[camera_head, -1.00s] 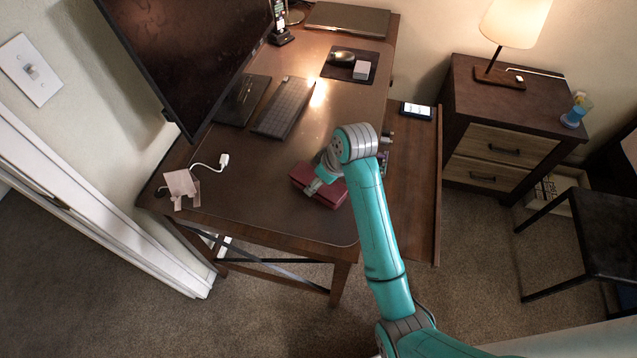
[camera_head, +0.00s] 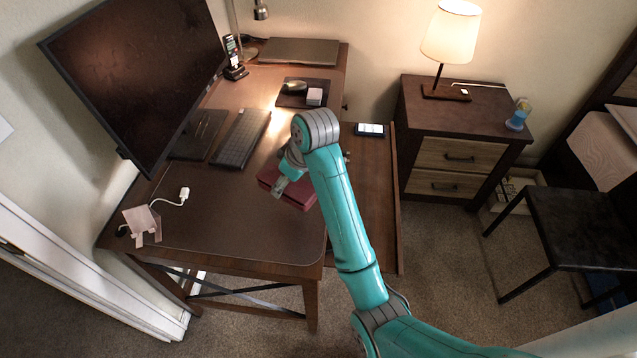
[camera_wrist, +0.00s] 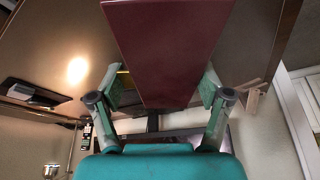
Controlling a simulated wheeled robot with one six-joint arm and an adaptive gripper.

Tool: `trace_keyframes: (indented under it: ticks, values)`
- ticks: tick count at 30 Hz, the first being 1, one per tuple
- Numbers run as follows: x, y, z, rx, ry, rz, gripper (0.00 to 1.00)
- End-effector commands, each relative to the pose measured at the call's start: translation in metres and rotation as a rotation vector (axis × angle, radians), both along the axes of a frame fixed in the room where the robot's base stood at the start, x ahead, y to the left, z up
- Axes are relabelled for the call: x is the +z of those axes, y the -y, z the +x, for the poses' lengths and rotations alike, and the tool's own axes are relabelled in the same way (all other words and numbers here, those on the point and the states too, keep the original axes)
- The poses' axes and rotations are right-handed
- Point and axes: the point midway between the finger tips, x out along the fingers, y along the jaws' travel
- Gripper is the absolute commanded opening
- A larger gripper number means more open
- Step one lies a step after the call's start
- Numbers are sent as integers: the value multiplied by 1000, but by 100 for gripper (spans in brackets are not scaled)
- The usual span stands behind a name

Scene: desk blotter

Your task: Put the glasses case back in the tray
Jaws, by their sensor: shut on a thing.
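The dark red glasses case (camera_head: 301,194) is over the front right part of the desk, partly hidden behind my arm. My gripper (camera_head: 279,187) is shut on it. In the wrist view the case (camera_wrist: 165,50) fills the top middle, with one finger pressed to each side. I cannot tell how much gap lies between the case and the desk blotter (camera_head: 225,235). A long brown tray-like surface (camera_head: 365,215) with a raised right edge runs along the desk's right side. My arm hides part of its left side.
A phone (camera_head: 369,129) lies at the far end of the tray-like surface. The monitor (camera_head: 135,75), keyboard (camera_head: 241,138) and mouse (camera_head: 294,86) are on the desk, left and behind. A white cable plug (camera_head: 184,193) lies at left. The blotter's front left is clear.

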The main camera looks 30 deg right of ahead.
Motion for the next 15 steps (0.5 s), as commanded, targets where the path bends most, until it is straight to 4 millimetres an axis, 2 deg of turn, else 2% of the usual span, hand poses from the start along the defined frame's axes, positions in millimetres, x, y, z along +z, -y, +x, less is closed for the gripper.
trace_keyframes:
  ticks: [1,5,9,15]
  values:
    - [-8,18,-8,-49,-5,1,40]
    - [-28,68,-34,-201,-6,0,40]
    - [-48,118,-69,-374,-6,1,40]
    - [-68,171,-117,-579,-2,0,40]
